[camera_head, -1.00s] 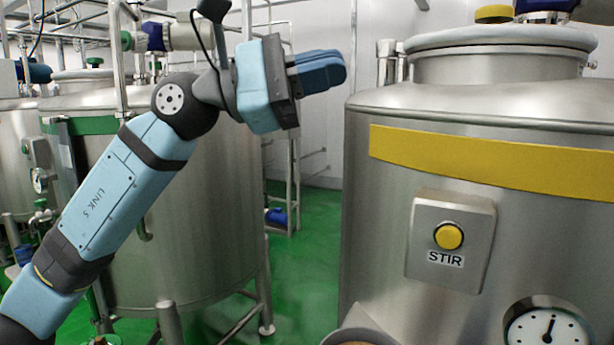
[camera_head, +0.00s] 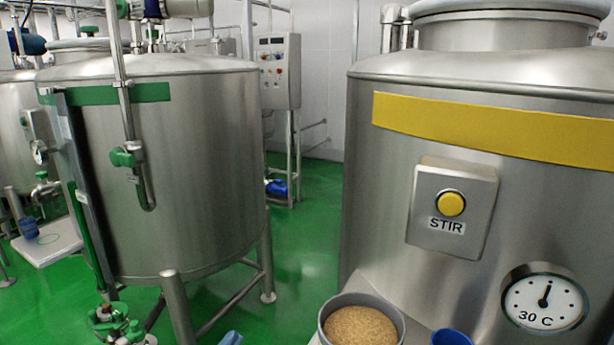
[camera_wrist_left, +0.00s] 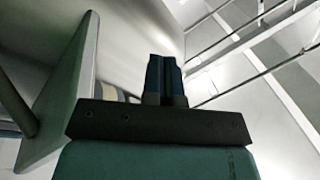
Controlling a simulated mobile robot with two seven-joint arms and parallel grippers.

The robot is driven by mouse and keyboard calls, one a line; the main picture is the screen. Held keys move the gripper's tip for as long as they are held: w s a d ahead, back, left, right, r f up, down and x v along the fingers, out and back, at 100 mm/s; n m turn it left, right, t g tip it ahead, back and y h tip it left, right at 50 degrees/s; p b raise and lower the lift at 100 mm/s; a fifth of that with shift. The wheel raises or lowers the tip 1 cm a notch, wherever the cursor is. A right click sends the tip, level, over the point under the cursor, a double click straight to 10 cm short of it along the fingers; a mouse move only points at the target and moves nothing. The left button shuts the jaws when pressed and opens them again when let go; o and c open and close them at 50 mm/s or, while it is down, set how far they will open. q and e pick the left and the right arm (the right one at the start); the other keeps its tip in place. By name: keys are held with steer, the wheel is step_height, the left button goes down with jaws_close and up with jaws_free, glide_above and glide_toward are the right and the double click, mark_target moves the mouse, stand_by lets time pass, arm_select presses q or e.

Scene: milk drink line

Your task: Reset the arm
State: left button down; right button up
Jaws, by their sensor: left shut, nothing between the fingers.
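My left gripper (camera_wrist_left: 164,78) shows in the left wrist view, with its two dark blue fingers shut together and nothing between them. In the head view only a small blue tip (camera_head: 231,338) shows at the bottom edge, which looks like part of this gripper. It is left of the grey bowl, and the rest of the left arm is out of that view. My right gripper is not in view.
A steel tank with a yellow STIR button (camera_head: 451,204) and a dial (camera_head: 544,305) stands at the right. A grey bowl (camera_head: 327,325) of brown grains and a blue cup (camera_head: 452,337) are at its foot. A green-banded tank (camera_head: 205,170) stands left. Green floor (camera_head: 310,240) between them is clear.

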arm_select(q)
steer(key=s+a+f+n+g+y, duration=0.2)
steer(key=s+f+n+g, duration=0.3)
steer(key=s+f, duration=0.65)
steer(key=s+a+f+n+g+y, duration=0.1)
steer(key=s+a+f+n+g, duration=0.4)
steer(key=s+f, duration=0.7)
step_height(320, 180, up, 13)
steer(key=w+d+t+p, duration=0.1)
steer(key=t+p, duration=0.1)
steer(key=p, duration=1.3)
steer(key=shift+d+y+p, duration=0.25)
steer(key=shift+y+p, duration=0.05)
steer(key=shift+p, duration=0.05)
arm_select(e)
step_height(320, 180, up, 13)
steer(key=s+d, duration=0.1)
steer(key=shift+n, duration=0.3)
arm_select(q)
steer(key=shift+w+r, duration=0.1)
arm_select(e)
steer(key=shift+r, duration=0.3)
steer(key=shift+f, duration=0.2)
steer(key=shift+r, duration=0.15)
